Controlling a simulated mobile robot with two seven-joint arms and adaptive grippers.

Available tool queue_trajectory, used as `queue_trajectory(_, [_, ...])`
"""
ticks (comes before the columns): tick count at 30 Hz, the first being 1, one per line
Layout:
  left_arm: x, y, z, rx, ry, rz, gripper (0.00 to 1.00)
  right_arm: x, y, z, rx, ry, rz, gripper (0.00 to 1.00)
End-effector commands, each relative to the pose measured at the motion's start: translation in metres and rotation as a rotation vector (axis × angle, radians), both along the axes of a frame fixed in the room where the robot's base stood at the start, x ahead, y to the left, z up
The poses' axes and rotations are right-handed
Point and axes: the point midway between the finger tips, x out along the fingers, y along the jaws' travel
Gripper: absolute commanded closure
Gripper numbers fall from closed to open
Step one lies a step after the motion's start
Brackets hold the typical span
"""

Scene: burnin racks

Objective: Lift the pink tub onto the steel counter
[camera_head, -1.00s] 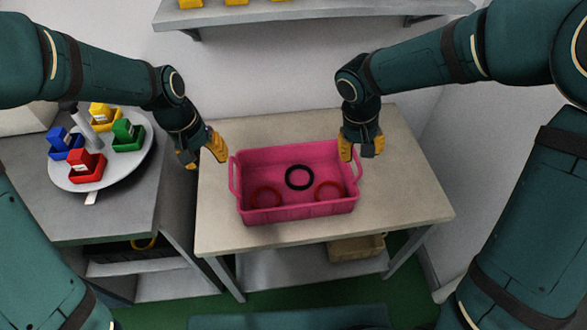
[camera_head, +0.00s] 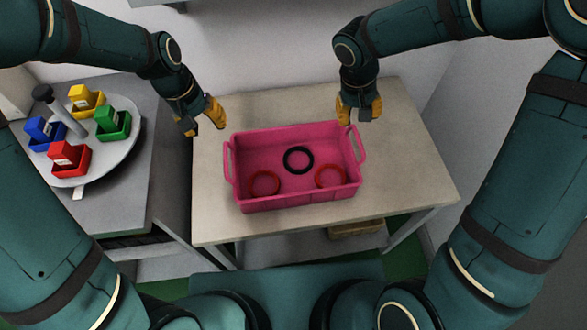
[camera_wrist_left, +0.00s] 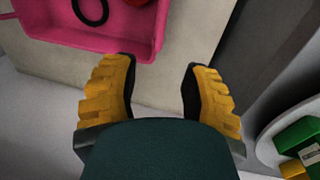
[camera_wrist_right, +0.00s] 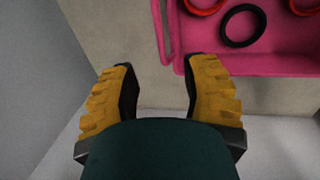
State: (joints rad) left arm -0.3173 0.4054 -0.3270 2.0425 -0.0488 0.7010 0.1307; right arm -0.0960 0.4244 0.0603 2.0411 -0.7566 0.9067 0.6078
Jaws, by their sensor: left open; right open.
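The pink tub (camera_head: 298,201) sits upright on a beige-topped table (camera_head: 408,190). It has a loop handle at each end and holds one black ring (camera_head: 298,149) and two red rings (camera_head: 264,194). My left gripper (camera_head: 203,121) is open and empty, beyond the tub's far left corner. My right gripper (camera_head: 360,111) is open and empty, just beyond the far right corner. Neither grips a handle. The tub's edge also shows in the left wrist view (camera_wrist_left: 95,45) and the right wrist view (camera_wrist_right: 255,62). A grey counter (camera_head: 112,212), possibly the steel one, stands at left.
A round tray (camera_head: 92,172) on the grey counter carries blue, red, green and yellow bins around a post. A wall stands behind the table. The tabletop right of the tub is clear. A box (camera_head: 356,229) sits on the shelf below.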

Motion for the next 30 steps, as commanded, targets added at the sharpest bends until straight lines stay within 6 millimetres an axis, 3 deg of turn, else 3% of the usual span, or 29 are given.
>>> queue_trajectory(16, [0.001,-0.018,-0.093,0.001,0.003,0.0,0.54,0.001,-0.019,-0.093,0.001,0.004,-0.001,0.54])
queue_trajectory(22, [0.001,-0.021,-0.11,0.0,0.001,-0.001,0.54,0.002,-0.022,-0.11,0.0,0.002,0.001,0.54])
queue_trajectory(30, [0.002,-0.022,-0.114,0.0,-0.001,-0.001,0.54,0.002,-0.023,-0.114,0.0,0.0,0.0,0.54])
